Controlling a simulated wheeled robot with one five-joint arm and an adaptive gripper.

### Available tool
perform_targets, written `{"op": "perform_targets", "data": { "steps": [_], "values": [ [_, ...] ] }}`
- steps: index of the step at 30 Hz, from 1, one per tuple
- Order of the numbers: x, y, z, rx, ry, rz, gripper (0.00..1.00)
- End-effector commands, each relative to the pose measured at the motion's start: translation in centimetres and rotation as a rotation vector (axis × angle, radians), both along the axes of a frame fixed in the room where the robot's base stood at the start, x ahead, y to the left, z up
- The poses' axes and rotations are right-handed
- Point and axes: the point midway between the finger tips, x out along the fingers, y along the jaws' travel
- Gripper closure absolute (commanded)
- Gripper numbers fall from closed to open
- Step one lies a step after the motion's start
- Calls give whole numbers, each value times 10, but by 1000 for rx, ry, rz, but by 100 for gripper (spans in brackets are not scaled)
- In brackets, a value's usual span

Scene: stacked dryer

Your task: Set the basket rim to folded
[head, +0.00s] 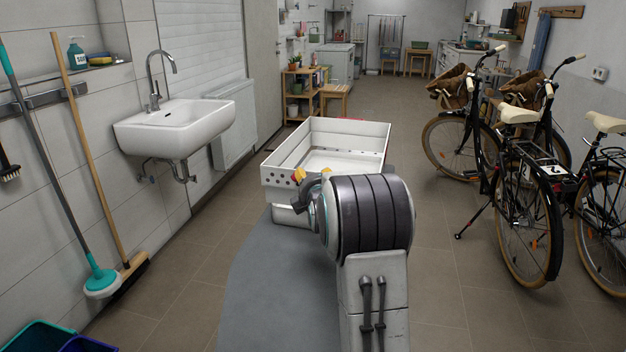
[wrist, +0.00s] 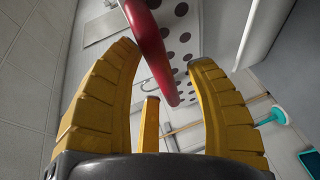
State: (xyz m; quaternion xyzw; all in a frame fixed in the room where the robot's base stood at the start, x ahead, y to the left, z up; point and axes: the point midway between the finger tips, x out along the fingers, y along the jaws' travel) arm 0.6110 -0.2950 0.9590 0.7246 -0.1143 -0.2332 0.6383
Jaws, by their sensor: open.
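A white open box-like basket (head: 288,180) with dark round holes in its near wall stands in the middle of the head view. Its walls look upright. Small red parts show at its right side and behind it. My gripper (head: 299,175) is at the near left wall, partly hidden by my arm. In the wrist view, my gripper's yellow fingers (wrist: 165,58) are spread open around a red bar (wrist: 154,50), with the perforated white wall (wrist: 183,38) behind. I cannot tell whether the fingers touch the bar, or whether it is the rim.
A white sink (head: 175,128) hangs on the left wall, with a mop and a broom (head: 95,160) nearer me. Bicycles (head: 525,170) stand along the right. The floor between the basket and the bicycles is clear. A wooden shelf (head: 300,92) stands farther back.

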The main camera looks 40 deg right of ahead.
Motion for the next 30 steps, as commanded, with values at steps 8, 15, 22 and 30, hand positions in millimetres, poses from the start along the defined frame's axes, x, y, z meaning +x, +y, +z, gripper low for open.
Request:
{"op": "perform_targets", "data": {
  "steps": [8,15,22,30],
  "values": [
    [2,-1,-1,0,1,0,50],
    [2,-1,-1,0,1,0,62],
    [2,-1,-1,0,0,0,82],
    [2,-1,-1,0,1,0,100]
  ]
}}
